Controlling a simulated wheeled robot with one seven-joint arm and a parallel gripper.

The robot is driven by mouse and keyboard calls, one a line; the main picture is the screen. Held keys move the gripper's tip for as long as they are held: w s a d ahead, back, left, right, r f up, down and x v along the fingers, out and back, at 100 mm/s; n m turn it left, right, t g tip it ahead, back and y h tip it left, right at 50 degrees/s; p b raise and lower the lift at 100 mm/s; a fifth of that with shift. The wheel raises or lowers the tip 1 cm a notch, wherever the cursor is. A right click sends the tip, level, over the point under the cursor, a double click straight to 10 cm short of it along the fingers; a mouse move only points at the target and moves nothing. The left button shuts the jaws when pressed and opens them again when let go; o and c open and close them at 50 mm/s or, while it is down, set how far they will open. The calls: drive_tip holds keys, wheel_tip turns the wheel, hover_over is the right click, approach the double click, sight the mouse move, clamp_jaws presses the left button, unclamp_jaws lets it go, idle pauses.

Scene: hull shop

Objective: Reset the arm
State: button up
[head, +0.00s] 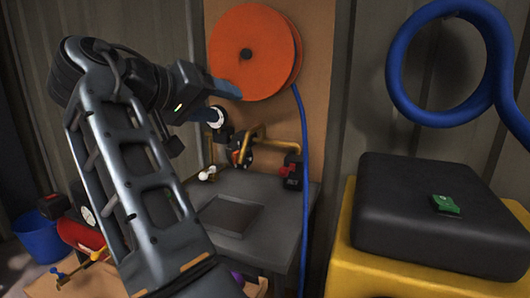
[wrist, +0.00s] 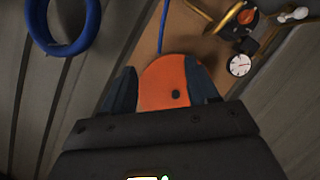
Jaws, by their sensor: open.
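My arm rises from the bottom of the head view and bends at the upper left. My gripper (head: 218,100) is raised in front of the wooden board, just below and left of the orange reel. In the wrist view my gripper (wrist: 162,85) has its two dark fingers apart. The orange reel (wrist: 160,90) shows between them, beyond the fingertips. Nothing is held. My arm hides part of the bench and the floor behind it.
The orange reel (head: 255,52) hangs on the board, with a blue hose running down. Brass pipework (head: 262,140) sits above a grey bench (head: 265,190). At right, a black case (head: 415,225) bearing a green item (head: 446,205) rests on a yellow stand (head: 350,268). A blue hose coil (head: 395,70) hangs above.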

drive_tip(key=s+d+f+n+t+y+p, duration=0.15)
drive_tip(key=d+f, duration=0.25)
drive_tip(key=f, duration=0.9)
drive_tip(key=d+f+n+g+y, duration=0.1)
drive_tip(key=d+f+n+y, duration=0.25)
drive_tip(key=f, duration=0.85)
drive_tip(key=s+d+f+y+p, duration=0.1)
drive_tip(key=s+d+f, duration=0.4)
drive_tip(key=s+f, duration=0.25)
drive_tip(key=s+d+f+y, duration=0.2)
drive_tip(key=s+d+f, duration=0.4)
drive_tip(key=f, duration=0.2)
drive_tip(key=s+d+f+m+y+p, duration=0.1)
drive_tip(key=s+d, duration=0.2)
drive_tip(key=s, duration=0.7)
drive_tip(key=s+d+m+y, duration=0.1)
drive_tip(key=s+d, duration=0.3)
drive_tip(key=s, duration=0.5)
drive_tip(key=s+d+r+m+t+h+p, duration=0.1)
drive_tip(key=s+d+r+m, duration=0.3)
drive_tip(key=s+r, duration=1.1)
drive_tip(key=s+t, duration=0.1)
drive_tip(key=s, duration=0.2)
drive_tip(key=shift+s+d+p, duration=0.2)
drive_tip(key=shift+d+p, duration=0.1)
drive_tip(key=shift+r+t, duration=0.1)
drive_tip(key=shift+t, duration=0.15)
